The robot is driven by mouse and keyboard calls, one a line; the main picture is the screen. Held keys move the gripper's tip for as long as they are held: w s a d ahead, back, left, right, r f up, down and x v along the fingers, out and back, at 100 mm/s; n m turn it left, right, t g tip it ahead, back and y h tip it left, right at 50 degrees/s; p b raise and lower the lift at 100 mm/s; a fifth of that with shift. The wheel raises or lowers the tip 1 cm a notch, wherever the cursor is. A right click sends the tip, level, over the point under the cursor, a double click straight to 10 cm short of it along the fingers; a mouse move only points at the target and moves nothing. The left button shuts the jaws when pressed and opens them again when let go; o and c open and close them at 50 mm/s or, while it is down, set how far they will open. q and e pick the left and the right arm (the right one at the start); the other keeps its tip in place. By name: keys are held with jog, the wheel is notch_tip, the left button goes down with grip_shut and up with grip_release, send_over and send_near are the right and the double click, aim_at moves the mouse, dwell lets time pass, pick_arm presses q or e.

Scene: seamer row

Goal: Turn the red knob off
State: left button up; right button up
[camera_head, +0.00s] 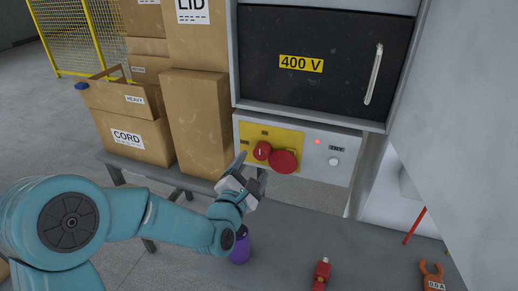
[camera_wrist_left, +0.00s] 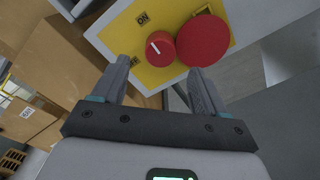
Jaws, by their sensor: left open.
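The red knob (camera_head: 262,150) sits on a yellow plate (camera_head: 294,139) on the front of the grey control panel. In the left wrist view the knob (camera_wrist_left: 161,48) shows a short white mark on its upper left part, and an ON label (camera_wrist_left: 142,18) is above it. A larger red mushroom button (camera_head: 284,161) is close beside the knob; it also shows in the left wrist view (camera_wrist_left: 202,40). My left gripper (camera_head: 251,170) is open and empty, just in front of and below the knob, its fingers pointing at the panel. My right gripper is out of view.
A red light (camera_head: 317,141) and a white button (camera_head: 334,162) are on the panel's right. Cardboard boxes (camera_head: 200,120) stand close on the left. A purple object (camera_head: 240,247), a red object (camera_head: 321,274) and an orange one (camera_head: 431,272) are on the grey surface below.

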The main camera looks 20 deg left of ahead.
aim_at(260, 156)
pick_arm(q)
jog(key=w+p, duration=0.1)
jog(key=w, duration=0.5)
jog(key=shift+d, duration=0.1)
jog(key=shift+s, duration=0.1)
grip_shut()
